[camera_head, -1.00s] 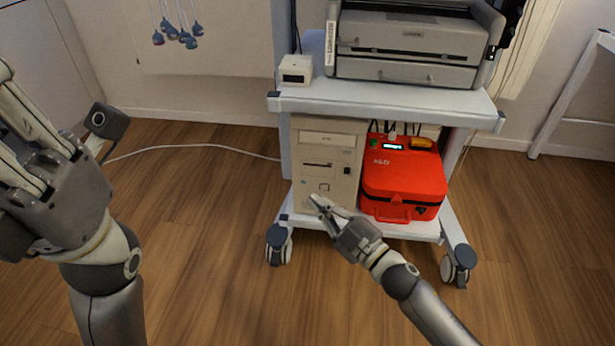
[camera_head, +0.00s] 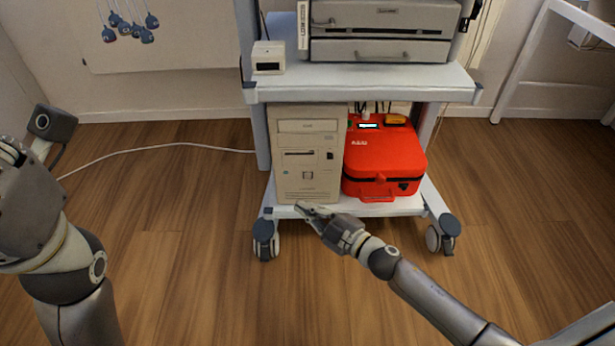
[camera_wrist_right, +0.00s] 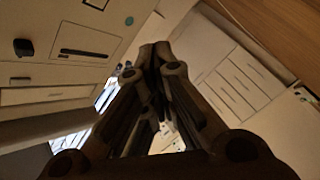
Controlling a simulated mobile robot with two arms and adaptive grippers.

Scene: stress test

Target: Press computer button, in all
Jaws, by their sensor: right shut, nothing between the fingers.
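The beige computer tower (camera_head: 304,140) stands upright on the lower shelf of a wheeled cart in the head view. A square button (camera_head: 307,175) shows on its front, below a drive slot. My right gripper (camera_head: 304,208) is shut and empty, with its tips in front of the tower's bottom edge, below the button. I cannot tell whether it touches the tower. In the right wrist view the shut fingers (camera_wrist_right: 163,52) show beside the tower's front (camera_wrist_right: 85,45), which appears turned. My left gripper (camera_head: 8,150) is at the left edge, partly cut off.
A red case (camera_head: 383,160) sits right of the tower on the cart's lower shelf (camera_head: 395,207). The upper shelf (camera_head: 360,88) holds a grey printer (camera_head: 385,35) and a small white box (camera_head: 268,57). Casters stick out at the cart's front. The wooden floor in front is clear.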

